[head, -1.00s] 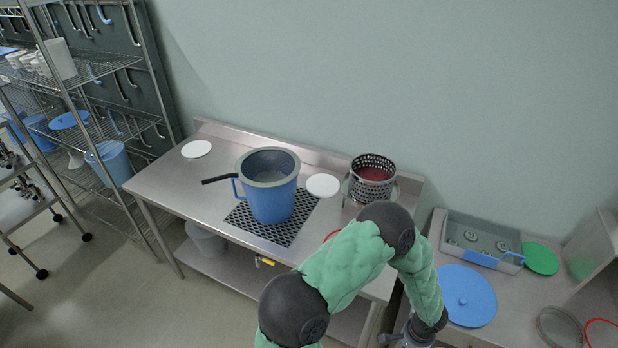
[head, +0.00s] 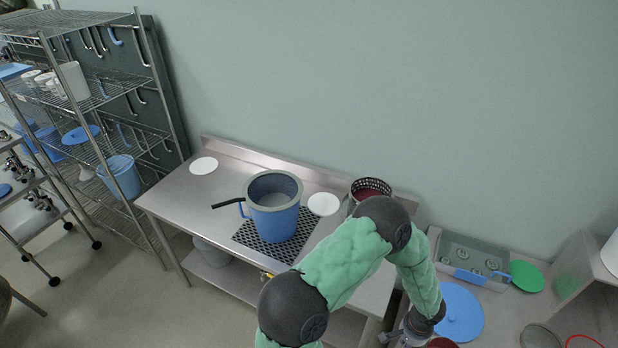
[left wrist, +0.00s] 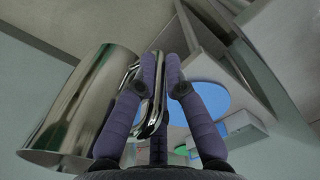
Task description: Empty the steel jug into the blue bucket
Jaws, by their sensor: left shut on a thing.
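In the left wrist view my left gripper (left wrist: 160,70) is shut on the handle of a shiny steel jug (left wrist: 75,110). The jug hangs beside the fingers at the left of that view. In the head view my left gripper (head: 405,336) is at the bottom edge, near a blue lid, and mostly cut off. A dark red patch shows there, perhaps the jug's contents; I cannot be sure. A blue bucket-like vessel (head: 272,222) with a grey rim and side handle stands upright on a black mat on the steel table. Another blue bucket (head: 122,178) is on the wire shelf. My right gripper is not visible.
The steel table (head: 185,195) carries white discs (head: 323,204) and a perforated steel basket (head: 371,186) with red contents, partly behind my arm. A blue lid (head: 461,318), a steel tray (head: 470,262) and a green lid (head: 527,276) lie on the right counter.

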